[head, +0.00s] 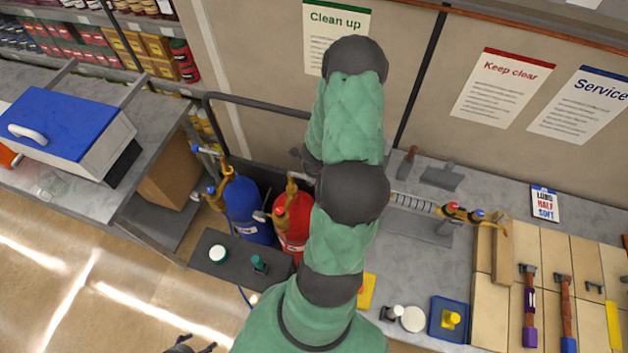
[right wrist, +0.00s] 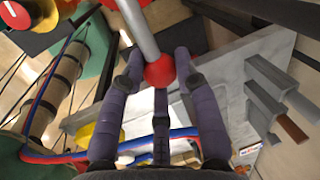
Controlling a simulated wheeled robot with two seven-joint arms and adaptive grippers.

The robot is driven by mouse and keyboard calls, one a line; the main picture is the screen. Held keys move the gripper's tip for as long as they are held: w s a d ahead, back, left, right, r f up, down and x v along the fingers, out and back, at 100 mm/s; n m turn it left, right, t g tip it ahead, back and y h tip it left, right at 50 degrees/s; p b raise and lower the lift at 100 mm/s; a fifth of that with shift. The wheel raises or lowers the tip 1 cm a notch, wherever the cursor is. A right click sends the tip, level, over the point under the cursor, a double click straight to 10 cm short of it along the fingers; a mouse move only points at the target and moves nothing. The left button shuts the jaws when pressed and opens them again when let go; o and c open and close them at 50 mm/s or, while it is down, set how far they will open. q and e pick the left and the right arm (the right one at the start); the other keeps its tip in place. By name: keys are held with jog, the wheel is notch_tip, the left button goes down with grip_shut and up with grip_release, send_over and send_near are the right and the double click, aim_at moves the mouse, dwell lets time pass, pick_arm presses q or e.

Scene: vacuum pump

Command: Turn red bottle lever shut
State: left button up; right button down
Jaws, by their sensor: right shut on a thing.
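The red bottle (head: 291,222) stands beside the blue bottle (head: 243,207) in the head view, with a brass valve and a pale lever (head: 300,178) on top. My right arm crosses in front of it and hides its right side; my right gripper is hidden in that view. In the right wrist view my right gripper (right wrist: 160,80) is shut on a red ball knob (right wrist: 159,71) at the end of a grey rod (right wrist: 140,28). The fitting that the rod joins is out of view. Only dark fingertips of my left gripper (head: 190,347) show at the bottom edge.
A dark shelf (head: 225,272) with small jars is in front of the bottles. A dark rail (head: 255,107) runs behind them. The grey workbench (head: 395,260) holds tools at the right. Red and blue hoses (right wrist: 70,157) pass near my right gripper.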

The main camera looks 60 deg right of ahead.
jog(key=shift+d+n, duration=0.2)
jog(key=shift+n, duration=0.1)
jog(key=c, duration=0.9)
grip_release()
